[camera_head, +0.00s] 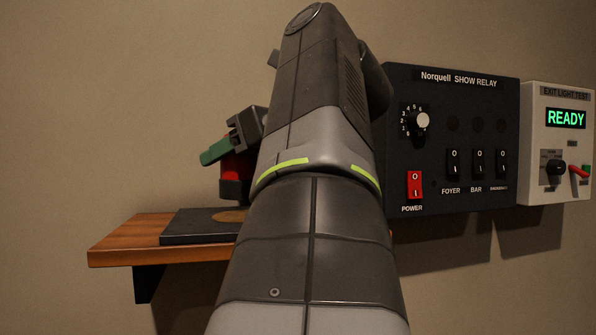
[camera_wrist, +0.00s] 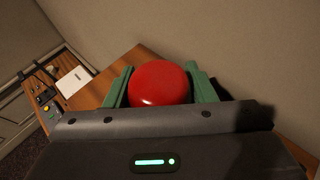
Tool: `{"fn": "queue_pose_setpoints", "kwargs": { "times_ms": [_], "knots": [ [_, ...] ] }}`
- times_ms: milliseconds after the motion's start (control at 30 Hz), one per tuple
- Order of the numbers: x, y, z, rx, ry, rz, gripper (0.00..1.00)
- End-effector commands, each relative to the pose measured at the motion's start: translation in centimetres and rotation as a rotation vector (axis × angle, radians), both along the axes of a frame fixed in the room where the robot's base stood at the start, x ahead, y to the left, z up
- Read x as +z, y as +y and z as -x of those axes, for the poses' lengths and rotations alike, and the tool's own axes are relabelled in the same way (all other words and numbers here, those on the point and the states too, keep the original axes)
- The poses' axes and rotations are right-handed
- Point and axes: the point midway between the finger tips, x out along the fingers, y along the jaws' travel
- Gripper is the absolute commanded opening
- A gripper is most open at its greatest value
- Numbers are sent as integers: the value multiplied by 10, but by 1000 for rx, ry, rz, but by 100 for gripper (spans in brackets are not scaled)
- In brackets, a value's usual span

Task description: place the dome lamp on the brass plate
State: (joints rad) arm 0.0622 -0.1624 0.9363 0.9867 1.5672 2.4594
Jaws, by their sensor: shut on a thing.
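The dome lamp (camera_wrist: 160,84) has a smooth red top and shows between the green fingers of my gripper (camera_wrist: 160,88) in the wrist view. My gripper is shut on it. In the head view the red and black side of the lamp (camera_head: 236,178) shows just under a green finger, and my arm hides the rest. The brass plate (camera_head: 229,216) is a round, flat disc on a dark slab, right below the lamp. The lamp looks upright and close above the plate; I cannot tell whether they touch.
The dark slab (camera_head: 185,228) lies on a wooden wall shelf (camera_head: 115,251). A black Norquell show relay panel (camera_head: 450,135) and a white exit light test box (camera_head: 557,140) reading READY are on the wall to the right. A white card (camera_wrist: 73,81) lies at left in the wrist view.

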Motion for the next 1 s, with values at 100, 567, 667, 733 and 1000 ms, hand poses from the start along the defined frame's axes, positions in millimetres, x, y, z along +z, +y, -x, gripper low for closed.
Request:
{"fn": "queue_pose_setpoints", "kwargs": {
  "times_ms": [100,567,667,733,1000],
  "knots": [
    [-15,0,1,0,2,-1,17],
    [-26,0,0,0,0,-1,17],
    [-29,0,0,0,0,0,54],
    [-29,0,0,0,0,0,68],
    [-29,0,0,0,0,0,72]
  ]
}}
